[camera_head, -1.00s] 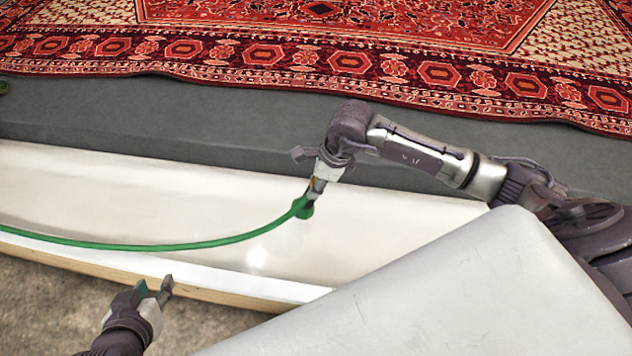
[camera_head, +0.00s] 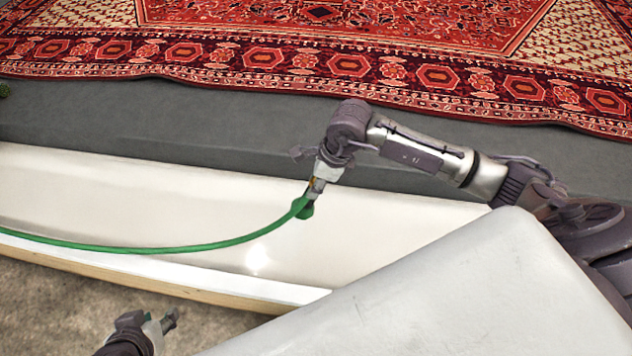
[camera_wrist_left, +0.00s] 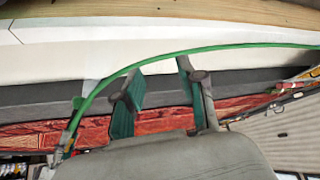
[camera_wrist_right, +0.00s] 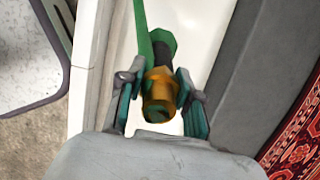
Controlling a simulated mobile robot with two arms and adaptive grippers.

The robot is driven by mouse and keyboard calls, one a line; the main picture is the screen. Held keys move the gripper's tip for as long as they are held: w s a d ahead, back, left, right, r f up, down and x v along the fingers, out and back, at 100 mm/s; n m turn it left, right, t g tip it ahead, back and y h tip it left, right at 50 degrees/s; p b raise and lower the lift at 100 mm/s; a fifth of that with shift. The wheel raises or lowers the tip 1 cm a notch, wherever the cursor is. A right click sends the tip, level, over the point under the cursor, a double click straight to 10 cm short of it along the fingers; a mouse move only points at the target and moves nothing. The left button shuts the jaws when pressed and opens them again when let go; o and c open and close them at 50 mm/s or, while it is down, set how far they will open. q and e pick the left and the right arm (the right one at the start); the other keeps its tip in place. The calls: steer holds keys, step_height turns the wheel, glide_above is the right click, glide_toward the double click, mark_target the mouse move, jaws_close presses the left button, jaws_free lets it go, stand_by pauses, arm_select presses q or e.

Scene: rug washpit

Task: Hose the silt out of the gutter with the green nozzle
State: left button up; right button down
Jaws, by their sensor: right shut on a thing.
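My right gripper (camera_head: 318,184) is shut on the green nozzle (camera_head: 305,209), above the white gutter (camera_head: 120,195). In the right wrist view the nozzle (camera_wrist_right: 158,88) has a brass body and a green end, and sits between both fingers. The green hose (camera_head: 150,248) curves from it to the left along the gutter. No water jet is discernible. The gutter floor looks pale and mostly clean, with faint tan shading; I cannot tell whether any silt is left. My left gripper (camera_head: 163,321) is low in front of the gutter, its fingers (camera_wrist_left: 160,88) apart and empty.
A red patterned rug (camera_head: 350,65) lies behind the gutter on a dark grey slab (camera_head: 230,115). A wooden edge (camera_head: 170,287) runs along the gutter's front. A large pale panel (camera_head: 450,300) covers the lower right of the head view. The rough floor (camera_head: 50,310) is clear at lower left.

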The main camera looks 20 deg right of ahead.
arm_select(q)
steer(key=shift+s+a+f+g+y+p, duration=0.2)
steer(key=shift+s+g, duration=0.25)
steer(key=shift+s, duration=0.35)
steer(key=shift+s+a+f+g+p, duration=0.1)
steer(key=shift+s+a+g+p, duration=0.15)
steer(key=shift+s+g, duration=0.45)
steer(key=shift+s+a+f+g+y+p, duration=0.15)
steer(key=shift+s+a+g, duration=0.15)
steer(key=shift+s, duration=0.65)
arm_select(e)
steer(key=shift+r, duration=0.9)
steer(key=shift+r, duration=0.1)
